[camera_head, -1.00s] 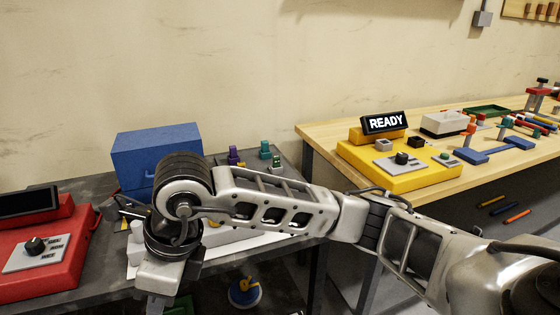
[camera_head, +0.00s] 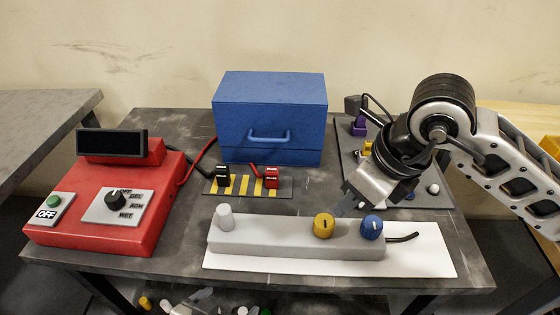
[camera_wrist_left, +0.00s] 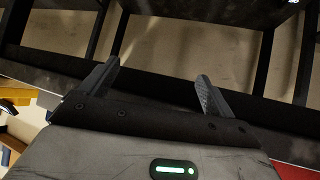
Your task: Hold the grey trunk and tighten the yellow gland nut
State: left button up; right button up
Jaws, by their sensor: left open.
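The grey trunk (camera_head: 290,243) lies on a white board (camera_head: 420,262) on the dark bench. A light grey knob (camera_head: 224,217), the yellow gland nut (camera_head: 323,225) and a blue one (camera_head: 371,227) stand along its top. A black cable leaves its right end. My right gripper (camera_head: 346,205) points down just behind the trunk, between the yellow and blue nuts. Its fingertips are small and partly hidden, so I cannot tell if they touch anything. My left gripper (camera_wrist_left: 158,72) is open and empty in the left wrist view, facing dark bench frame bars and floor.
A red unit (camera_head: 105,215) with a dial stands at the left. A blue drawer box (camera_head: 270,115) stands at the back. A striped strip (camera_head: 248,186) with black and red plugs lies before it. The bench front between red unit and board is clear.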

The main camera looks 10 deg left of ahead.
pick_arm(q)
jog(key=g, duration=0.2)
notch_tip(320, 180, up, 26)
jog(key=m+g+y, duration=0.3)
jog(key=m+g, duration=0.5)
jog(key=m, duration=0.6)
send_over(258, 228)
notch_tip(258, 228, down, 16)
jog(key=shift+r, duration=0.2)
jog(key=c, duration=1.3)
